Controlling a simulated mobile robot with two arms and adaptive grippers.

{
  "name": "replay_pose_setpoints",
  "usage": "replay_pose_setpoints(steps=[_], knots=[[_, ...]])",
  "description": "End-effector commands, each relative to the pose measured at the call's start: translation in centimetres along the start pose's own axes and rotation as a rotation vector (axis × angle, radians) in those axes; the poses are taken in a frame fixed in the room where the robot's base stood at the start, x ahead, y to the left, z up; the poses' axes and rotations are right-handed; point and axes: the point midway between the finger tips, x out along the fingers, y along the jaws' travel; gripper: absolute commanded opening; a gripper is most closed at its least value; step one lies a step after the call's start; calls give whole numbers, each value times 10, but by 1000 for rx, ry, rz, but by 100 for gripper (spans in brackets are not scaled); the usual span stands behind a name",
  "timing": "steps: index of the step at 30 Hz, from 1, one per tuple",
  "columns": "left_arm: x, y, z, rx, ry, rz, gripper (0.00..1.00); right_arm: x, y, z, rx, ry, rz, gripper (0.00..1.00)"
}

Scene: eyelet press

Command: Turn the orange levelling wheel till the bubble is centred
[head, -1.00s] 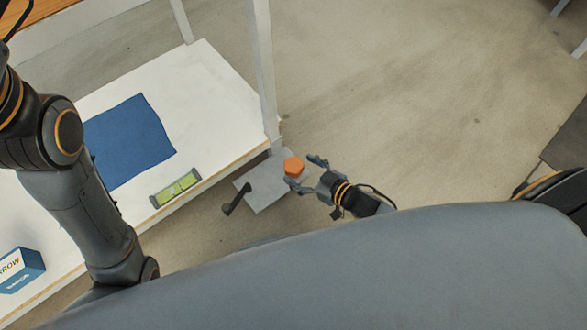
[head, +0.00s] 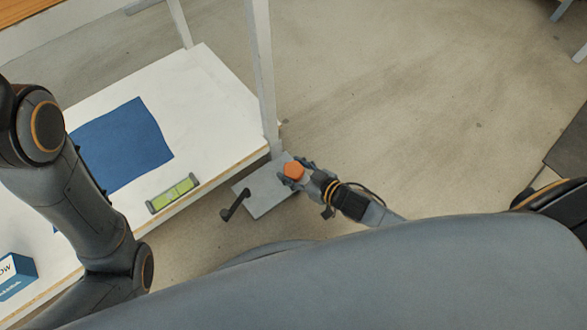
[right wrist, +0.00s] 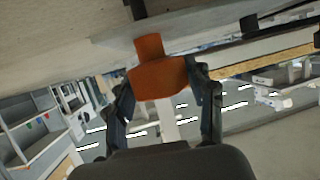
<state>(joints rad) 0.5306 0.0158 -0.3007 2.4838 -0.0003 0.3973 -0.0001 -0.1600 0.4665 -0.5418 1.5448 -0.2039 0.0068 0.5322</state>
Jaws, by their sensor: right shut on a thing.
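The orange levelling wheel (head: 293,170) is at the grey plate by the right corner of the white table. In the right wrist view the wheel (right wrist: 160,78) is faceted, with a narrower neck, under a pale plate. My right gripper (head: 297,172) is shut on the wheel, with one finger on each side of it. The green spirit level (head: 173,194) lies on the table near its front edge. Its vial is too small to tell where the bubble sits. My left gripper is out of view.
A grey plate (head: 262,198) with a dark lever (head: 235,205) juts out from the table edge. A white post (head: 262,75) rises at the corner. A blue mat (head: 122,143) and a blue-and-white box (head: 17,275) lie on the white table (head: 215,105). Open floor is to the right.

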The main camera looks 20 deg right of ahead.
Motion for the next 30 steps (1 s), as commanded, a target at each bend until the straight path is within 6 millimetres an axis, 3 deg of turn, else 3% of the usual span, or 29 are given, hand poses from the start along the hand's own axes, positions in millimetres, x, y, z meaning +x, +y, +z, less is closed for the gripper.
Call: replay_pose_setpoints(steps=[11,30], knots=[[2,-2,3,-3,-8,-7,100,0,2,-2,-49,-1,-99,22],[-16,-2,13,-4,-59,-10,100,3,3,0,-267,-1,-625,22]])
